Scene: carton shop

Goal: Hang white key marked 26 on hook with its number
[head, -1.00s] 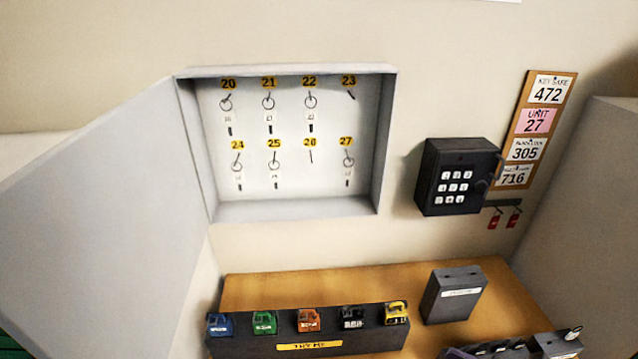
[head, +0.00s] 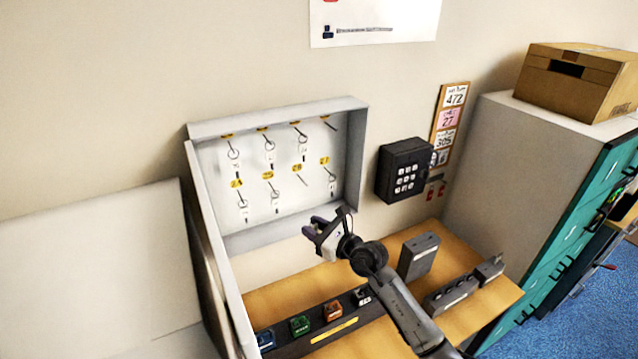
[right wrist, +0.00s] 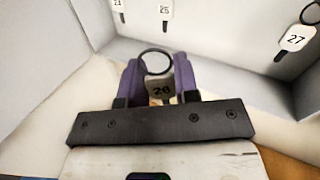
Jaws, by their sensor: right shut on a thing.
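My right gripper (head: 328,228) is in front of the lower edge of the open key cabinet (head: 292,225), below the hooks. In the right wrist view its purple fingers (right wrist: 158,78) are shut on the white key (right wrist: 160,92), whose tag reads 26, somewhat blurred. The key's dark ring (right wrist: 157,60) stands up above the fingertips. In the head view the key is hardly distinguishable at the gripper. The hook marked 26 (head: 302,180) is bare, in the lower row between 25 and 27. My left gripper is not in view.
Keys hang on neighbouring hooks, including the key marked 27 (right wrist: 295,39). The upper right hook (head: 330,125) is bare. A black keypad box (head: 402,170) is right of the cabinet. Below, a wooden bench (head: 262,298) bears a strip of coloured padlocks (head: 332,312) and a grey box (head: 418,256).

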